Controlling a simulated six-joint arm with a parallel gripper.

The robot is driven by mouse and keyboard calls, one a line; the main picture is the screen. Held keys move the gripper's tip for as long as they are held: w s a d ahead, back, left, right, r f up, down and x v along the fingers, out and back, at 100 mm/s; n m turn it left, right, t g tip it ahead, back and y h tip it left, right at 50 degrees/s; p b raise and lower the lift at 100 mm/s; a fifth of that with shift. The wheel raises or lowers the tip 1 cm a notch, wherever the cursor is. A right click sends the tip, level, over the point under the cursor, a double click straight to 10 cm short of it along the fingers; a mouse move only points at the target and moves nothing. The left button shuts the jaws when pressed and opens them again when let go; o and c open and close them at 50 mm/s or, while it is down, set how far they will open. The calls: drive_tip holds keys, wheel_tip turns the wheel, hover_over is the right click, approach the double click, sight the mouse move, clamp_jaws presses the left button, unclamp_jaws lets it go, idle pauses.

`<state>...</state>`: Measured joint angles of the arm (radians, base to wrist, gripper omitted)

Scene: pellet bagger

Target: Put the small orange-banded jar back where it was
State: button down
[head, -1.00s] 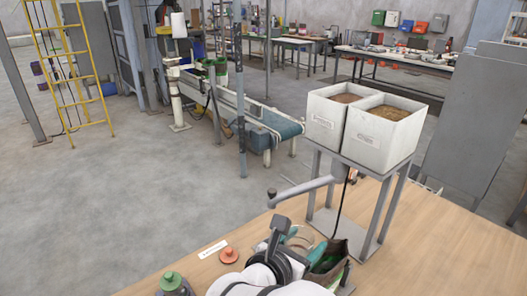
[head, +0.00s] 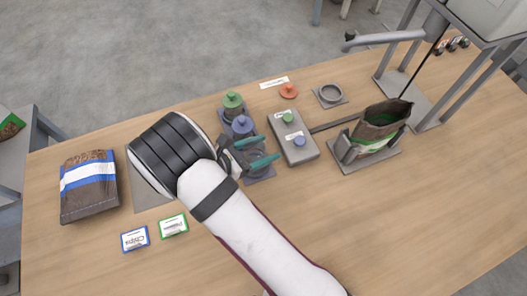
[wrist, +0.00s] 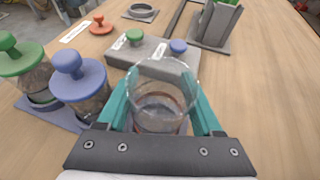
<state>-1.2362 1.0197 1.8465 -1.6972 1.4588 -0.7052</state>
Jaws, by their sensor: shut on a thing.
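My gripper (head: 262,153) is shut on a small clear glass jar with no lid on it (wrist: 160,103). A reddish-orange band shows low on the jar through the glass in the wrist view. In the head view the jar is partly hidden between the teal fingers. It is over or on a grey-blue base (head: 264,178), beside the blue-lidded jar (head: 242,126); I cannot tell whether it touches the base. The green-lidded jar (head: 232,104) stands behind the blue one. An orange lid (head: 288,91) lies on the table, apart from the jar.
A grey box with green and blue knobs (head: 295,146) is close to the right of my gripper. A grey ring holder (head: 330,95) and an open bag in a stand (head: 379,131) are farther right. A filled bag (head: 88,186) and two cards (head: 135,239) are left. Front right table is clear.

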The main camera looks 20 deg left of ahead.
sight(263, 156)
wheel_tip(263, 156, down, 3)
drive_tip(key=shift+f, duration=0.15)
drive_tip(key=shift+f, duration=0.15)
drive_tip(key=shift+c, duration=0.2)
unclamp_jaws()
